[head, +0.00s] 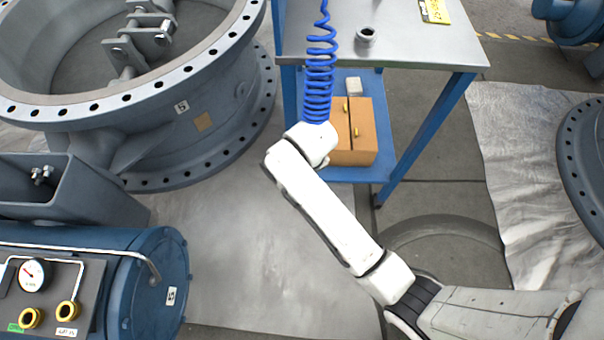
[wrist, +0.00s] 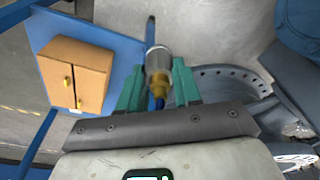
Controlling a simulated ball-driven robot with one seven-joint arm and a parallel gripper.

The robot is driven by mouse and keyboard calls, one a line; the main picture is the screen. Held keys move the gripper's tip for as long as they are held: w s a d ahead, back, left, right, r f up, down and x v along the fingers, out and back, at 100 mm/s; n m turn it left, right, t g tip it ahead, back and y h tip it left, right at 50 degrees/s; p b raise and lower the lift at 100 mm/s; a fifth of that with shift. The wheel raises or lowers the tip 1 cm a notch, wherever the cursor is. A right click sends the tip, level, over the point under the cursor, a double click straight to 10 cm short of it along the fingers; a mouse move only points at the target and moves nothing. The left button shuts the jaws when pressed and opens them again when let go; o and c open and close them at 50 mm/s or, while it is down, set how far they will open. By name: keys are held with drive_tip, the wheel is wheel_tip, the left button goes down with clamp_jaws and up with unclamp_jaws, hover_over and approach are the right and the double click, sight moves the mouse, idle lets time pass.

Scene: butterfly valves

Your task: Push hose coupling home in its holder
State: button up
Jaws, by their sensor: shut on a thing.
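In the wrist view, my gripper (wrist: 157,80) has its green fingers shut on the hose coupling (wrist: 157,62), a silver and brass cylinder. A piece of blue hose (wrist: 159,103) shows at its near end. The coupling's far end points at the blue frame of the bench. In the head view, my white wrist hides the gripper and coupling; the coiled blue hose (head: 319,80) rises from there. A small grey round socket (head: 366,36) stands on the bench top; I cannot tell whether it is the holder. No contact between coupling and a holder can be made out.
The steel-topped bench (head: 420,48) has blue legs and a lower shelf with a cardboard box (head: 365,150). A large flanged valve body (head: 165,110) stands left. A blue tank (head: 150,270) with a gauge is at lower left. Floor between tank and bench is clear.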

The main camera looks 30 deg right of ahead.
wheel_tip(320, 180, up, 30)
drive_tip(key=p, duration=2.9)
drive_tip(key=shift+r, duration=0.2)
drive_tip(key=shift+w+r, duration=0.15)
drive_tip(key=shift+w, duration=0.15)
drive_tip(key=shift+s+f, duration=0.2)
drive_tip(key=shift+s, duration=0.05)
